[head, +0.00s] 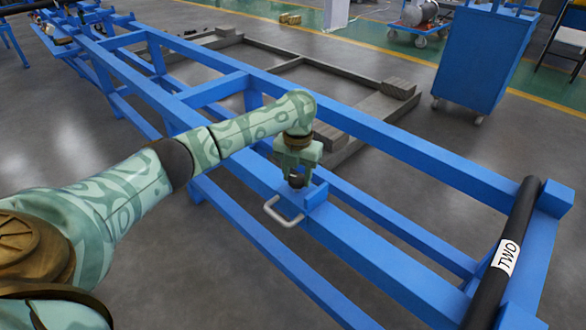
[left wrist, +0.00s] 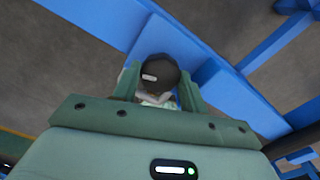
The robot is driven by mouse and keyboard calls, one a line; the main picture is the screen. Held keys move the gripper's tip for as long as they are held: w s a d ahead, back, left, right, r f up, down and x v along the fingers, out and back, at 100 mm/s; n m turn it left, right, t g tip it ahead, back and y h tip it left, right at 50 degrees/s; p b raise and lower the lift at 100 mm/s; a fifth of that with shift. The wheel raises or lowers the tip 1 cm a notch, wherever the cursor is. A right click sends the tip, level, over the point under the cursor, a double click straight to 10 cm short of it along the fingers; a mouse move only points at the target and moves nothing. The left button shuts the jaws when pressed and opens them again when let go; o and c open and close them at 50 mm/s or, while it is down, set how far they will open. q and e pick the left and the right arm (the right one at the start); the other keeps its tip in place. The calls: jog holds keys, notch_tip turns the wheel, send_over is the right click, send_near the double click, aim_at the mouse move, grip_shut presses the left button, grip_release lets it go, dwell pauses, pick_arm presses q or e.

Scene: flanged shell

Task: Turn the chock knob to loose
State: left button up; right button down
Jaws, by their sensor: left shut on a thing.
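The chock knob (head: 297,182) is a small dark knob on a blue block (head: 316,196) on the near rail of the blue frame. My left gripper (head: 297,172) comes down onto it from above and is shut on it. In the left wrist view the round black knob (left wrist: 158,70) sits between the two green fingers of the left gripper (left wrist: 158,88). A short white mark shows on the left part of its top. Any loose or tight label is not visible. A pale grey handle (head: 283,212) sticks out beside the block. My right gripper is not in view.
The blue frame's long rails (head: 400,155) run from upper left to lower right. A black roller (head: 508,250) labelled TWO crosses its right end. A blue cabinet (head: 482,60) on casters stands behind at upper right. A grey beam frame (head: 345,85) lies on the floor beyond.

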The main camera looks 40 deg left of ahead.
pick_arm(q)
jog(key=n+p, duration=0.2)
jog(key=p, duration=0.1)
jog(key=shift+r+n, duration=0.4)
jog(key=n+p, duration=0.2)
jog(key=shift+f+n, duration=0.15)
jog(key=shift+n, duration=0.15)
jog(key=n+p, duration=0.2)
jog(key=n, duration=0.2)
jog(key=shift+f+n, duration=0.15)
jog(key=shift+n, duration=0.15)
jog(key=n+p, duration=0.1)
jog(key=n, duration=0.2)
jog(key=shift+n, duration=0.3)
jog(key=n+p, duration=0.1)
jog(key=n, duration=0.3)
jog(key=shift+n, duration=0.3)
jog(key=n, duration=0.4)
jog(key=shift+f, duration=0.1)
jog(key=shift+n, duration=2.1)
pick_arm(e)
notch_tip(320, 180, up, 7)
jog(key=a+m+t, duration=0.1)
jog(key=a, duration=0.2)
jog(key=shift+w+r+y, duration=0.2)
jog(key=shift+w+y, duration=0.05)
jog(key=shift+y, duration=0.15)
